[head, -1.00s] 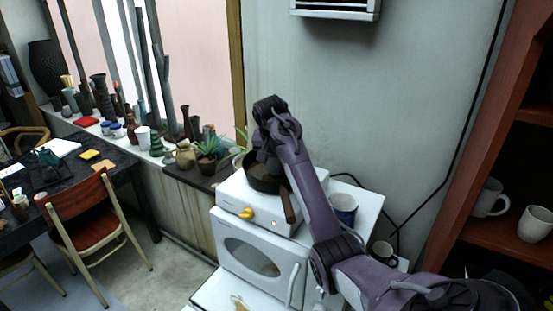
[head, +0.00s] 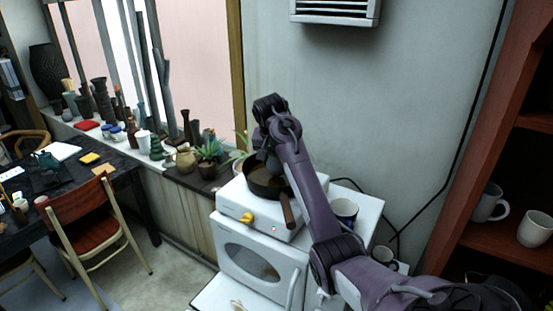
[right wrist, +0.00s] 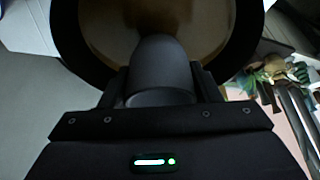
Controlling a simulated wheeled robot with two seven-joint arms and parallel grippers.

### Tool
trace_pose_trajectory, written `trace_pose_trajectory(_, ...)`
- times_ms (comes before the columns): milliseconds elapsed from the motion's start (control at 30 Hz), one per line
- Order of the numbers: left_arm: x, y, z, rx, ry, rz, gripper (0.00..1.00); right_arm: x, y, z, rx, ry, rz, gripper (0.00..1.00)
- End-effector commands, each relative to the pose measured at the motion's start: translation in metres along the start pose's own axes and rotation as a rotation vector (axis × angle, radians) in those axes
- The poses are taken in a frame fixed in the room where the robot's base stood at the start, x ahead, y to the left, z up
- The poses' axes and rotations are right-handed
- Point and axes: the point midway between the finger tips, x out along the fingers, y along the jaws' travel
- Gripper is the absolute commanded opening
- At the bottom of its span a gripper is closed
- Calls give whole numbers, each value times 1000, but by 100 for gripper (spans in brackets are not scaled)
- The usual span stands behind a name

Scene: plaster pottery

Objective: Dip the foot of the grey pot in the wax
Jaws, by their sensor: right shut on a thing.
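A dark pan (head: 252,188) with a wooden handle (head: 288,210) sits on the white hotplate (head: 232,199) and holds brown wax (right wrist: 105,30). My right gripper (right wrist: 160,88) is shut on the grey pot (right wrist: 160,68), one finger on each side of it. In the head view the pot is a small dark shape (head: 273,166) over the pan, partly hidden by my arm. In the right wrist view its far end lies against the wax in the picture; I cannot tell whether it touches. My left gripper is not in view.
The hotplate stands on a white oven-like cabinet (head: 255,262). A blue and white mug (head: 344,209) stands right of it. Potted plants (head: 208,152) and several vases line the sill at left. A red shelf (head: 480,236) with mugs is at right.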

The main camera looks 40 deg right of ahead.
Motion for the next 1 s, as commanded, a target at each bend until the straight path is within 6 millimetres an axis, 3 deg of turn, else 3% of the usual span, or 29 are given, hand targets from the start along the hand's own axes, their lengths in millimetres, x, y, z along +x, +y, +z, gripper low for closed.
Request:
trace_pose_trajectory(467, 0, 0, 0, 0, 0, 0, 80, -2, 0, -1, 1, 2, -1, 33)
trace_pose_trajectory(1000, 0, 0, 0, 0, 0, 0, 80, -40, 0, -18, 1, 2, -1, 33)
